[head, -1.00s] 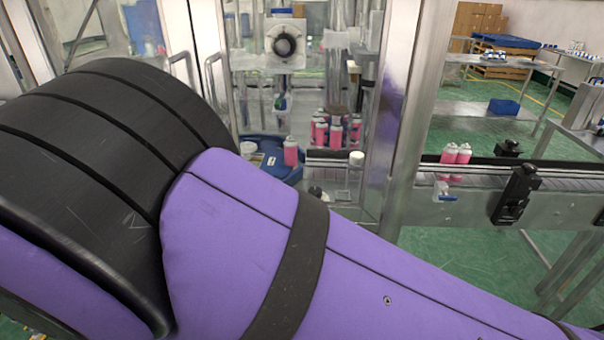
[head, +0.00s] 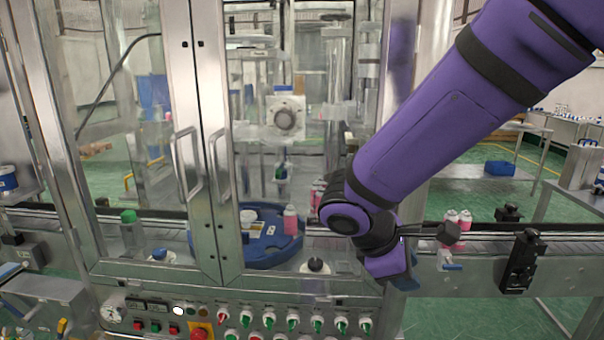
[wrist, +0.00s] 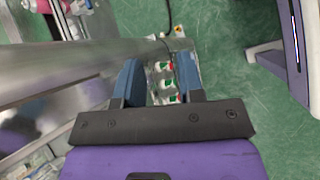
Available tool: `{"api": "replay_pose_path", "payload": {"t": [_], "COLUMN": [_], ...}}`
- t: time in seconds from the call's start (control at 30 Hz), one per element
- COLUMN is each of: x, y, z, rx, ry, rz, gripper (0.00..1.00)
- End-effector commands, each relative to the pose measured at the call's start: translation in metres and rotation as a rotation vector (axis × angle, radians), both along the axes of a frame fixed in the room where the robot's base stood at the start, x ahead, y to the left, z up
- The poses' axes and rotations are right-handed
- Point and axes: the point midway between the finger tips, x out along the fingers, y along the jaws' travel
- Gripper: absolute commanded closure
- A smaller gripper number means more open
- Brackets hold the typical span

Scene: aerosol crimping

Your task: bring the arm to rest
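My purple arm (head: 430,130) reaches down from the upper right in the head view, in front of the machine's right post. My gripper (head: 405,275) is at its lower end, mostly hidden behind my wrist, near the front of the conveyor. In the wrist view my gripper (wrist: 165,82) shows two blue fingers standing apart with nothing between them. Behind the gap, lower down, are the panel's knobs (wrist: 163,78) and the green floor.
The crimping machine has tall closed doors (head: 205,150) and a control panel (head: 270,318) with several knobs. Pink cans (head: 458,218) stand on the conveyor (head: 470,243) at the right. A blue round turntable (head: 265,250) sits inside. Green floor (head: 450,315) is open at the lower right.

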Motion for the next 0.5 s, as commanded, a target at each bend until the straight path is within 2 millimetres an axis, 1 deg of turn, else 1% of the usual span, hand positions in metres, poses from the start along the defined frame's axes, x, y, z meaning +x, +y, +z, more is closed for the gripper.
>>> {"api": "replay_pose_path", "payload": {"t": [0.03, 0.2, 0.5], "x": [-0.004, -0.019, -0.055], "y": [-0.013, -0.046, -0.092], "z": [0.011, 0.038, 0.08], "rx": [0.052, 0.214, 0.49], "ry": [-0.025, -0.105, -0.281], "rz": [-0.064, -0.26, -0.587], "gripper": [0.65, 0.65, 0.65]}}
